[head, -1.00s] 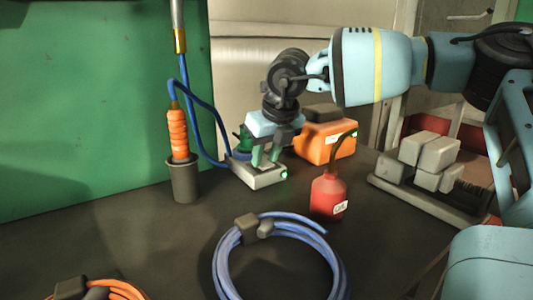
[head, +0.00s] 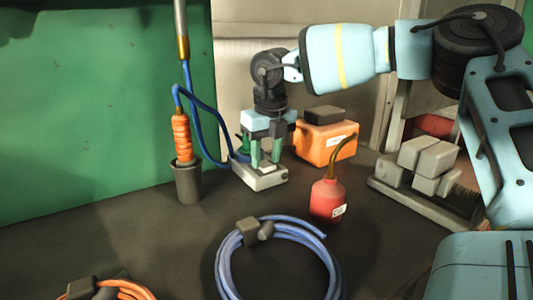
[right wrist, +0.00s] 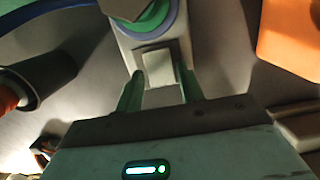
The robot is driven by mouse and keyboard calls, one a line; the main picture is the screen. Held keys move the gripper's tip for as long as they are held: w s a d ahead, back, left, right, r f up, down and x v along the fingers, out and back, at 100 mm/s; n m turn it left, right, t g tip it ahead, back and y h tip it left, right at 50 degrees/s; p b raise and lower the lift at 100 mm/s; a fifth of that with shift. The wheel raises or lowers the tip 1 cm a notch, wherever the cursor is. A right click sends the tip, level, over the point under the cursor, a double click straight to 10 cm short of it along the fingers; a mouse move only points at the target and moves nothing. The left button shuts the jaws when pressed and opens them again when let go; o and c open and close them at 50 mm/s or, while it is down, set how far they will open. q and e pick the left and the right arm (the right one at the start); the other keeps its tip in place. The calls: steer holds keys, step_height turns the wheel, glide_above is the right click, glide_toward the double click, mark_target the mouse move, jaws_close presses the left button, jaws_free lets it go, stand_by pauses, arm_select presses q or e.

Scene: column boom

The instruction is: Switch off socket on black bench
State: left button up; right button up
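The socket (head: 262,180) is a small pale grey box on the black bench (head: 140,240), with a green plug (head: 244,143) and a blue collar at its back. My right gripper (head: 265,163) points down over the socket's front part. In the right wrist view its two green fingers (right wrist: 160,80) are apart, one on each side of the socket's pale rocker switch (right wrist: 158,62). Nothing is held between them. I cannot tell whether the fingertips touch the socket or which way the rocker is set. My left gripper is not in view.
A blue cable runs from the plug to an orange-handled tool (head: 182,138) in a dark cup (head: 188,185). An orange box (head: 318,145) and red oil can (head: 327,198) stand to the right. A blue cable coil (head: 225,265) lies in front. Grey blocks (head: 428,160) sit further right.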

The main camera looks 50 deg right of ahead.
mark_target(269, 166)
steer(key=shift+o, duration=1.3)
steer(key=shift+r, duration=0.1)
step_height(269, 166, up, 8)
steer(key=s+p, duration=0.1)
steer(key=shift+a+f, duration=0.2)
steer(key=shift+f, duration=0.1)
